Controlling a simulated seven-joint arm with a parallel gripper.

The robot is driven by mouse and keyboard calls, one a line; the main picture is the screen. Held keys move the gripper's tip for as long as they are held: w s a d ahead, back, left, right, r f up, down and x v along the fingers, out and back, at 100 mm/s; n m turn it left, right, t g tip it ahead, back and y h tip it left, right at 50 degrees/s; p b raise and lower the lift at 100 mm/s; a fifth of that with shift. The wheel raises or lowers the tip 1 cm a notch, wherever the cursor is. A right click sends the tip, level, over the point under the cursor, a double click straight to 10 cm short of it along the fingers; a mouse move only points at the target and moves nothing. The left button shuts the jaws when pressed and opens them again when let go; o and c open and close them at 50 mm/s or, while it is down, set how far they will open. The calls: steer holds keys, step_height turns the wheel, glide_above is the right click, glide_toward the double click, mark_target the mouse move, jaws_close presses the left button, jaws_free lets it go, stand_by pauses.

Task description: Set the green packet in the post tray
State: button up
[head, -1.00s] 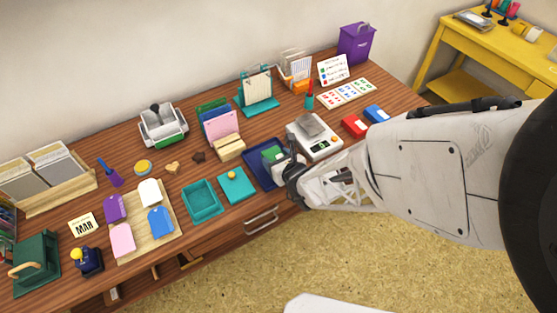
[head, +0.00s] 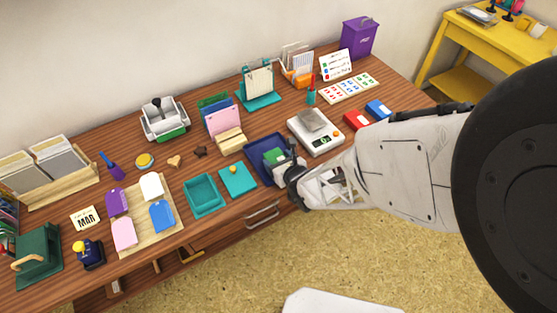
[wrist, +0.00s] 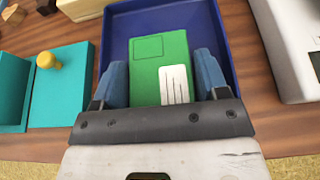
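The green packet (wrist: 158,62) has a white label and appears flat over the floor of a navy tray (wrist: 112,22); I cannot tell whether it rests on it. The packet also shows in the head view (head: 275,156), inside the navy tray (head: 258,171). My gripper (wrist: 162,85) has its two blue fingers on either side of the packet, very close to its edges. Whether they touch it is unclear. In the head view my gripper (head: 288,162) is at the tray's right side and hides part of it.
A teal open tray (head: 203,207) and a teal pad (head: 238,190) with a yellow knob stand left of the navy tray. A white scale (head: 316,145) stands close on its right. Red (head: 357,119) and blue (head: 378,109) boxes lie further right. The desk's front edge is near.

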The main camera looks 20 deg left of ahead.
steer(key=o, duration=0.3)
steer(key=shift+r, duration=0.15)
steer(key=v, duration=1.2)
steer(key=shift+r, duration=0.15)
stand_by(0.7)
steer(key=s+d+r+n+g+y, duration=0.1)
steer(key=s+r+n+g, duration=0.15)
steer(key=r+n, duration=0.6)
steer(key=s+d+r+n+g+y, duration=0.15)
steer(key=r+n+g, duration=0.25)
steer(key=r+n, duration=0.45)
steer(key=s+d+r+n+h, duration=0.3)
steer(key=d+r+n+h, duration=0.2)
steer(key=d, duration=0.6)
steer(key=s+d+r+n+h, duration=0.3)
steer(key=d+r+h, duration=0.4)
steer(key=d, duration=0.4)
steer(key=shift+d+r+n, duration=0.25)
steer(key=shift+r+n, duration=0.55)
steer(key=shift+n, duration=0.1)
